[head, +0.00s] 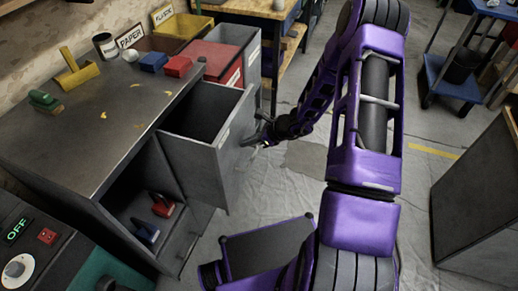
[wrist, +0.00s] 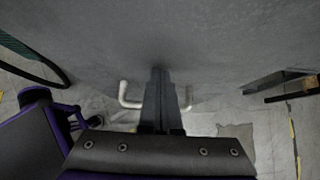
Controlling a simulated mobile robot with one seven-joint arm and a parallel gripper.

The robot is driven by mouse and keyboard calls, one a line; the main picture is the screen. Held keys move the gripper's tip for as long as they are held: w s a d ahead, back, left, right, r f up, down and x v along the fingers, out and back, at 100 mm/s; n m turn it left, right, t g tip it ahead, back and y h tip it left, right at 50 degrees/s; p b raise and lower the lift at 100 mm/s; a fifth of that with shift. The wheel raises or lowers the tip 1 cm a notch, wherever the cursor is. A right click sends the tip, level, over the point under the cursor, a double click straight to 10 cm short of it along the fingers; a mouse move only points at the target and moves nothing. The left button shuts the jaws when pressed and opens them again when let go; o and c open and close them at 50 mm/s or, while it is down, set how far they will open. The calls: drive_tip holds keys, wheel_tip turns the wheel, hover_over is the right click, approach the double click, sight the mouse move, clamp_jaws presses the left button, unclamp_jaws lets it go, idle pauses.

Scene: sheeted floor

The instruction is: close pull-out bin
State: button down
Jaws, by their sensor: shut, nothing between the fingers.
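The pull-out bin (head: 222,160) is a dark grey, open-topped box. It stands out from the right side of the grey cabinet (head: 85,150), and its inside looks empty. My gripper (head: 252,140) is at the bin's outer front face, near its upper right. In the wrist view my gripper (wrist: 160,95) is shut with nothing between its fingers. A pale bar handle (wrist: 127,95) shows on both sides of the fingers, and its middle is hidden behind them. The bin's grey front (wrist: 160,35) fills the top of that view. I cannot tell whether the fingertips touch it.
Red (head: 215,62) and yellow (head: 183,30) bins stand behind the pull-out bin. Small blocks and a yellow tool (head: 78,72) lie on the cabinet top. A dark panelled box (head: 480,200) and a blue cart (head: 450,85) stand at the right. Sheeted floor (head: 250,205) is clear beside the bin.

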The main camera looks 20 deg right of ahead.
drive_tip(key=w+a+b, duration=0.2)
drive_tip(key=w+a, duration=0.9)
drive_tip(key=a, duration=0.4)
drive_tip(key=shift+w+a, duration=0.2)
drive_tip(key=shift+a, duration=0.1)
drive_tip(key=shift+a+r, duration=0.15)
